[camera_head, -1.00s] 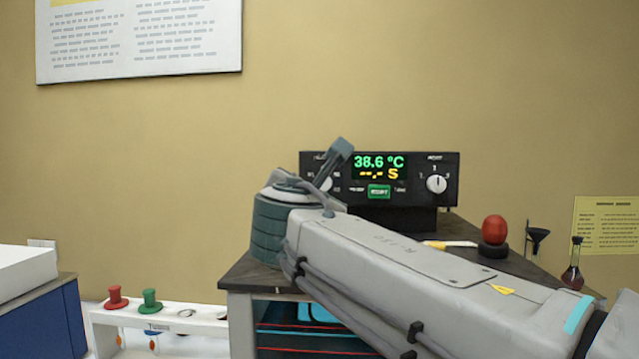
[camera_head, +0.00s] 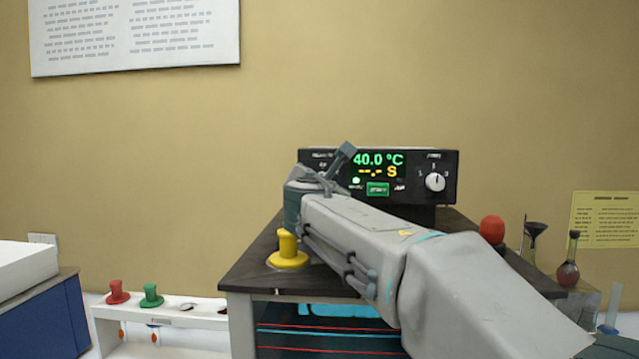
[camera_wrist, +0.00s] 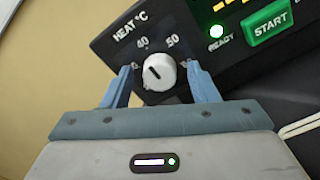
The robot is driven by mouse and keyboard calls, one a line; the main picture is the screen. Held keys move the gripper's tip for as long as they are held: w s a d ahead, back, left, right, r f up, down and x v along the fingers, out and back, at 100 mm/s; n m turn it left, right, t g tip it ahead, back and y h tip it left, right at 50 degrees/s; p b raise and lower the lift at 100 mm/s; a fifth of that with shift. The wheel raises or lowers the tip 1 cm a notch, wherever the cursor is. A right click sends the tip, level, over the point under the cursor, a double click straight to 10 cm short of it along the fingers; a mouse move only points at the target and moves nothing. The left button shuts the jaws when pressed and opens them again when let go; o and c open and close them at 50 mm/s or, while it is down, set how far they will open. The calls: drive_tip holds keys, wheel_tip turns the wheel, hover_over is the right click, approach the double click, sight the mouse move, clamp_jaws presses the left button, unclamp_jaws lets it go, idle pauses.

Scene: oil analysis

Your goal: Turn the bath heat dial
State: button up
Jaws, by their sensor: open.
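The bath heat dial (camera_wrist: 159,72) is a white round knob with a dark pointer line, under the label HEAT °C, with marks 40 and 50 above it. In the wrist view the pointer leans up and left, towards 40. My gripper (camera_wrist: 160,84) is open, with one finger on each side of the dial and gaps to it. In the head view my arm hides the dial. The black control unit (camera_head: 408,170) reads 40.0 °C in green and dashes with S in yellow. A green ready light (camera_wrist: 216,31) is lit beside the green START button (camera_wrist: 267,22).
A second white knob (camera_head: 435,181) is on the unit's right. A yellow stopper-like piece (camera_head: 287,250) stands on the dark bench top (camera_head: 250,270). A red ball-topped item (camera_head: 492,229) and a flask (camera_head: 568,270) are at right. A white rack (camera_head: 190,312) is lower left.

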drive_tip(key=c, duration=1)
drive_tip(key=shift+f+b, duration=0.1)
drive_tip(key=shift+b, duration=0.2)
drive_tip(key=shift+m+b, duration=4.05)
drive_tip(key=shift+m, duration=1.75)
